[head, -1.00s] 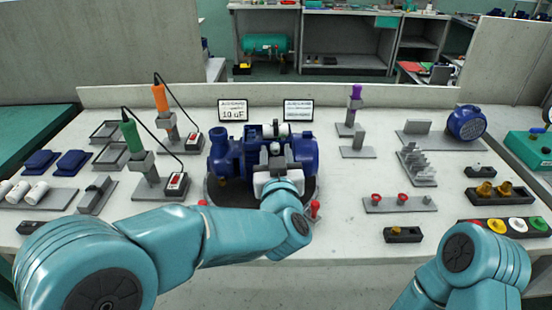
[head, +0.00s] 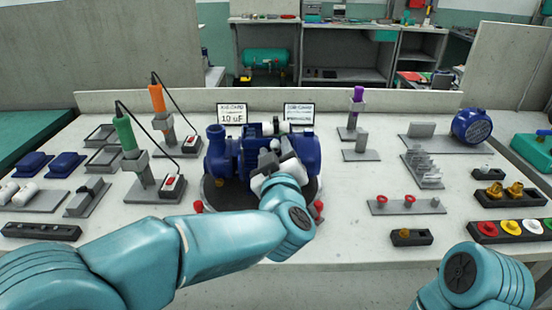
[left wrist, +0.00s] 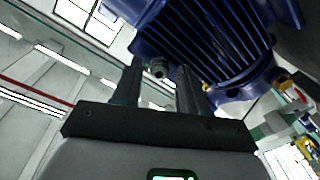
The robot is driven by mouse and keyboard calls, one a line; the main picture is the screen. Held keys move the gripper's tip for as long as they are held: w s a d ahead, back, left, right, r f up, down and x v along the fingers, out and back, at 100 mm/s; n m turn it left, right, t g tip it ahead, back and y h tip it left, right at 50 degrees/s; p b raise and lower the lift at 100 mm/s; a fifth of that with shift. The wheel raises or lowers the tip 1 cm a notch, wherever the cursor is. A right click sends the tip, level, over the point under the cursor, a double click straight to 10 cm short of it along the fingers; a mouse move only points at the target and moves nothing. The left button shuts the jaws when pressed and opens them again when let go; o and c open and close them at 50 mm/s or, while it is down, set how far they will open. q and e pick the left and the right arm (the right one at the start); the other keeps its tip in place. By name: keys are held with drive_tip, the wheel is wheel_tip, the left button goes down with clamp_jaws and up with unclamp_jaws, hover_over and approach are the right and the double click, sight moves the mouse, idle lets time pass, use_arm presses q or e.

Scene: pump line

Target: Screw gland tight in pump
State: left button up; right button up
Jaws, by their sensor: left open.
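The blue pump (head: 222,158) with its finned motor sits on a dark round base in the middle of the bench. The motor's ribbed side fills the top of the left wrist view (left wrist: 205,40). A small dark grey gland (left wrist: 158,68) shows there against the motor's lower edge. My left gripper (head: 268,166) is at the pump's front, tilted. Its two fingers stand apart in the left wrist view (left wrist: 156,82), one on each side of the gland; I cannot tell whether they touch it. In the head view the gripper hides the gland. My right gripper is out of view.
Green (head: 125,132) and orange (head: 157,98) tools stand in holders to the left, a purple one (head: 358,93) behind right. Red knobs flank the pump base. Red-ringed parts on a rack (head: 408,207) and dark blocks with brass fittings (head: 511,193) lie to the right.

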use_arm(q)
drive_tip(key=shift+d+f, duration=0.1)
drive_tip(key=shift+f, duration=0.05)
clamp_jaws()
drive_tip(key=m+p, duration=0.1)
drive_tip(key=p, duration=0.1)
drive_tip(key=shift+r+m+p, duration=0.3)
drive_tip(key=shift+r+m, duration=0.05)
drive_tip(key=shift+m, duration=0.05)
drive_tip(key=shift+f+m+p, duration=0.15)
drive_tip(key=shift+m+p, duration=0.45)
drive_tip(key=shift+m, duration=0.1)
drive_tip(key=shift+f, duration=0.1)
drive_tip(key=m+p, duration=0.2)
drive_tip(key=shift+r+p, duration=0.3)
drive_tip(key=shift+p, duration=0.05)
unclamp_jaws()
drive_tip(key=shift+f+m+b, duration=0.3)
drive_tip(key=shift+f, duration=0.05)
